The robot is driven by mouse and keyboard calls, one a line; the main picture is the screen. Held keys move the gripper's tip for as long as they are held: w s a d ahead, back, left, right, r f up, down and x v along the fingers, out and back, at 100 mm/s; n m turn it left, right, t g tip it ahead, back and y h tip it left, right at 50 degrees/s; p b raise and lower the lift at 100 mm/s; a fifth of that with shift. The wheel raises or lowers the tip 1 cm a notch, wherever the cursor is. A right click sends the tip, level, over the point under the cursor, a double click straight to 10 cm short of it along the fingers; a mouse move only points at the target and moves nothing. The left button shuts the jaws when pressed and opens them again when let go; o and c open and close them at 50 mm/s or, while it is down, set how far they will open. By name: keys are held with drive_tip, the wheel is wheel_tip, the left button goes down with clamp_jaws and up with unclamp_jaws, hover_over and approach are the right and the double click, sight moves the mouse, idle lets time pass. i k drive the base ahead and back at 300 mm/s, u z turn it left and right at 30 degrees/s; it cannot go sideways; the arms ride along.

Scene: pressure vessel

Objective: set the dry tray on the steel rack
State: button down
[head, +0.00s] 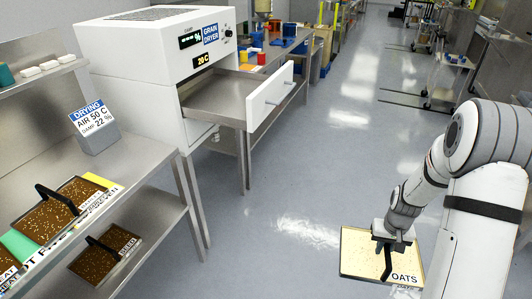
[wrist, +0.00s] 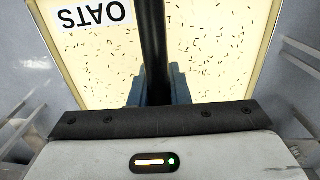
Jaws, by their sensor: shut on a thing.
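My gripper (head: 388,247) is at the lower right in the head view, shut on the black handle of a tray labelled OATS (head: 357,249). The tray is pale with dark specks and hangs over the floor, apart from any surface. In the wrist view, the tray (wrist: 215,45) fills the top, with the handle between the fingers (wrist: 158,90). A steel rack or bench (head: 143,158) stands at the left. Its upper level holds a brown-filled tray (head: 57,207) with a black handle and a green tray edge; its lower shelf holds another brown-filled tray (head: 104,256).
The white grain dryer (head: 135,55) shows 20 C; its drawer (head: 225,98) is pulled out and looks empty. A DRYING sign (head: 93,120) reads AIR 50 C and DAMP 22. Open floor (head: 290,200) lies between the rack and my arm. A trolley (head: 452,75) stands further back.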

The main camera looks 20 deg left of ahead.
sight(130, 155)
drive_tip(key=z, duration=1.75)
drive_tip(key=i, duration=0.1)
drive_tip(key=u, duration=3.4)
drive_tip(key=i, duration=1.05)
drive_tip(key=z, duration=0.2)
drive_tip(key=k, duration=0.7)
drive_tip(key=u, duration=0.25)
